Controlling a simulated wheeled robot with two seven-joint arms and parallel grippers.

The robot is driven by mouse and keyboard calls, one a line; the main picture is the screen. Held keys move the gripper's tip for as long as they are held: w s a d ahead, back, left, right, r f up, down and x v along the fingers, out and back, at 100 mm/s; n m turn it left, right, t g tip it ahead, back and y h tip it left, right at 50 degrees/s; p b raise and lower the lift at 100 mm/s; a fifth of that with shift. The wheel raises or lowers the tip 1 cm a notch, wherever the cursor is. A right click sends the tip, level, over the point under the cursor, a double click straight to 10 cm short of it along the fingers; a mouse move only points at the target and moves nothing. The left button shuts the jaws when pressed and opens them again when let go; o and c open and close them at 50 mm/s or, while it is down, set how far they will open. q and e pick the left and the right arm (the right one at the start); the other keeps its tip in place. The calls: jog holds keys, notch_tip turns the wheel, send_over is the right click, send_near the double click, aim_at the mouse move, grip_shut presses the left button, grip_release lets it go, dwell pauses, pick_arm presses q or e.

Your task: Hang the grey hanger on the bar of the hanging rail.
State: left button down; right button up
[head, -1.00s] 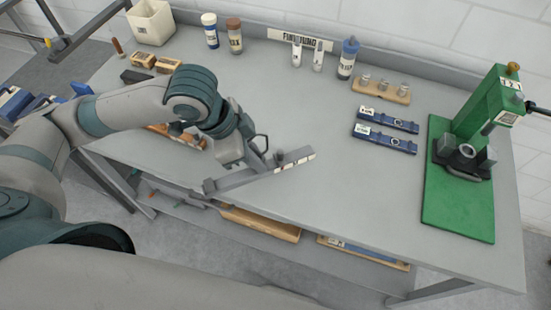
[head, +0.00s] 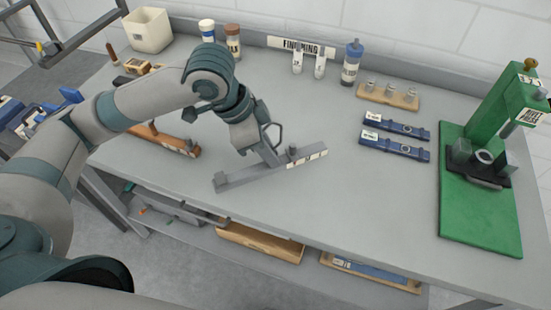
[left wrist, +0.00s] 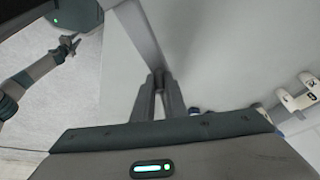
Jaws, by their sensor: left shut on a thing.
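The grey hanger (head: 250,175) is a long flat bar with a small peg and a pale label near its right end. My left gripper (head: 277,160) is shut on it near the middle, over the front part of the bench. In the left wrist view the shut fingertips (left wrist: 160,78) meet the grey bar (left wrist: 138,30). I cannot tell how far it is above the bench. A dark frame with bars (head: 75,40), seemingly the hanging rail, is partly in view at the upper left. My other arm's gripper (left wrist: 68,45) shows small in the left wrist view; its fingers are unclear.
The grey bench (head: 330,215) has clear room around the hanger. An orange-brown bar (head: 165,141) lies behind my left arm. Two blue bars (head: 395,146), a wooden block with pegs (head: 388,96), bottles (head: 352,63) and a green press (head: 480,190) stand farther right and back.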

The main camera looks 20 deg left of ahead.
pick_arm(q)
jog(key=w, duration=0.1)
jog(key=w+f, duration=0.1)
jog(key=w, duration=0.1)
jog(key=shift+d+f, duration=0.25)
jog(key=shift+f, duration=0.15)
jog(key=shift+s+f+p, duration=0.1)
jog(key=shift+f+p, duration=0.55)
jog(key=shift+f, duration=1.35)
jog(key=shift+f, duration=0.1)
jog(key=c, duration=1.8)
grip_release()
jog(key=shift+o, duration=0.2)
